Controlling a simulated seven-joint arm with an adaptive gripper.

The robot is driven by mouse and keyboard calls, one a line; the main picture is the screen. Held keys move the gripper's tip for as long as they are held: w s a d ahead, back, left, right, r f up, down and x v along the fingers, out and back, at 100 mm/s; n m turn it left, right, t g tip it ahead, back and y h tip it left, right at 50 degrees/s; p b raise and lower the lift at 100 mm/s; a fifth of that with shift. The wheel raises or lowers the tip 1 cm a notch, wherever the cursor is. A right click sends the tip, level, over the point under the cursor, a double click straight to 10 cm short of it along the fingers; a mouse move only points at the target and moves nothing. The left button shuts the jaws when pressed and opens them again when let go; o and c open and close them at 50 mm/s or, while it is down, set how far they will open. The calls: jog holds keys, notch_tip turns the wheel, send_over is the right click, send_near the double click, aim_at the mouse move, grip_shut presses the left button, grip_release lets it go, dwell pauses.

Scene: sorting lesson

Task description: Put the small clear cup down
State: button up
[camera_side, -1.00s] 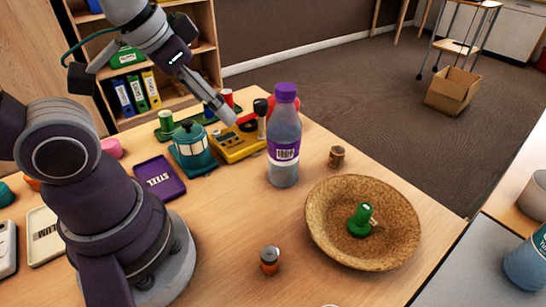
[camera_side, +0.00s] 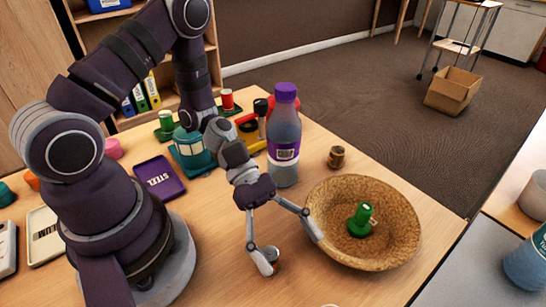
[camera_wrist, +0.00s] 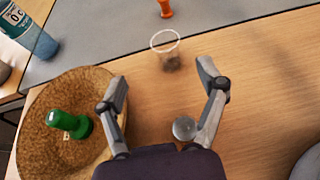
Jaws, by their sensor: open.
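The small clear cup (camera_wrist: 166,48) stands on the wooden table in the wrist view, its rim facing the camera and something dark showing in it. It is beyond my fingertips and apart from them. My gripper (camera_wrist: 165,86) is open, with nothing held between its fingers. In the side view my gripper (camera_side: 290,248) reaches down left of the woven bowl, fingers spread. The cup is not clearly visible there; only a pale edge shows at the bottom border.
The woven bowl (camera_side: 405,222) holds a green peg-like piece (camera_side: 360,219) and is close to one finger. A grey-topped jar (camera_wrist: 184,129) is by the other finger. A purple-capped bottle (camera_side: 285,140) stands behind.

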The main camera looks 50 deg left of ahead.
jog(key=x, duration=1)
jog(key=shift+s+f, duration=0.3)
jog(key=shift+f, duration=0.1)
jog(key=c, duration=0.8)
jog(key=shift+c, duration=0.2)
notch_tip(320, 180, up, 9)
jog(key=w+a+r+n+t+y, duration=0.1)
jog(key=w+a+r+n+t, duration=0.3)
jog(key=w+a, duration=0.4)
jog(key=w+a+r+n+t+y, duration=0.2)
jog(key=w+a+r+n+t, duration=0.25)
jog(key=w+a, duration=0.4)
jog(key=s+d+f+m+g+h, duration=0.1)
jog(key=s+d+f+m+g, duration=0.2)
jog(key=s+d, duration=0.5)
jog(key=s+d+f+m+g+h, duration=0.2)
jog(key=s+d+f+m+g, duration=0.2)
jog(key=s+d, duration=0.4)
jog(key=shift+s+d+f+m+g, duration=0.2)
jog(key=shift+s+f+m+g, duration=0.1)
jog(key=shift+m+g, duration=0.4)
